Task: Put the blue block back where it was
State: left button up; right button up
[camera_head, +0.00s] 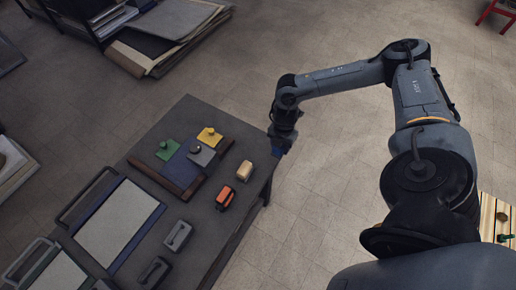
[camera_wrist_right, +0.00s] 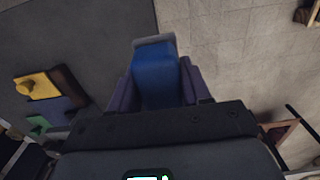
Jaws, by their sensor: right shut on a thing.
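My right gripper (camera_head: 282,147) is shut on the blue block (camera_wrist_right: 158,76). The wrist view shows the block between the two fingers, with a grey strip at its far end. In the head view only a small patch of blue shows below the gripper, at the right edge of the dark table (camera_head: 205,118). I cannot tell whether the block touches the table. A tan block (camera_head: 244,170) and an orange block (camera_head: 226,196) stand on the table, left of and below the gripper in the picture. My left gripper is not in view.
Green (camera_head: 166,149), yellow (camera_head: 210,136) and grey (camera_head: 201,154) knobbed pieces lie on and around a blue panel (camera_head: 180,170) with brown edges. A grey handled block (camera_head: 178,235) and a dark one (camera_head: 155,270) stand nearer. A pale framed panel (camera_head: 117,225) lies left. Open floor lies right.

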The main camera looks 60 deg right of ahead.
send_over(258, 149)
notch_tip(258, 149, down, 6)
jog(key=shift+s+f+b, duration=0.1)
jog(key=shift+f+b, duration=0.1)
jog(key=shift+b, duration=0.25)
jog(key=shift+a+f, duration=0.1)
jog(key=shift+f, duration=1.9)
jog(key=shift+f+b, duration=0.2)
jog(key=shift+b, duration=0.1)
jog(key=o, duration=1)
jog(key=shift+r, duration=0.2)
jog(key=shift+r, duration=0.2)
notch_tip(258, 149, up, 12)
jog(key=shift+f+p, duration=0.2)
jog(key=shift+p, duration=0.55)
